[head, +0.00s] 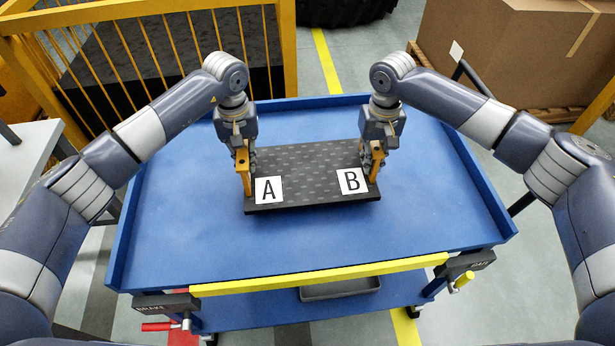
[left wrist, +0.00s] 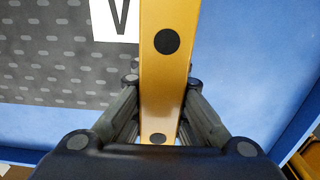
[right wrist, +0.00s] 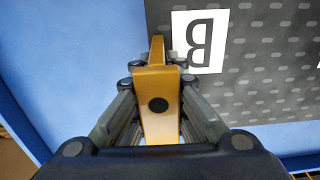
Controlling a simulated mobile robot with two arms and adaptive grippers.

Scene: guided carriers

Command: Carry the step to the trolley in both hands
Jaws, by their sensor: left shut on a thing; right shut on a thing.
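The step (head: 310,161) is a dark grey studded plate with white labels A and B and a yellow handle at each end. It is over the blue top of the trolley (head: 420,215); I cannot tell whether it touches the top. My left gripper (head: 245,160) is shut on the left handle (left wrist: 168,60), by label A. My right gripper (head: 376,155) is shut on the right handle (right wrist: 158,105), by label B. The step's dark surface shows beside the handle in the left wrist view (left wrist: 60,60) and in the right wrist view (right wrist: 265,70).
The trolley has a raised blue rim, a yellow front bar (head: 320,275) and brake levers at its front corners. A yellow railing (head: 150,55) stands behind left. A cardboard box (head: 525,50) stands behind right. A white table (head: 30,155) is at the left.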

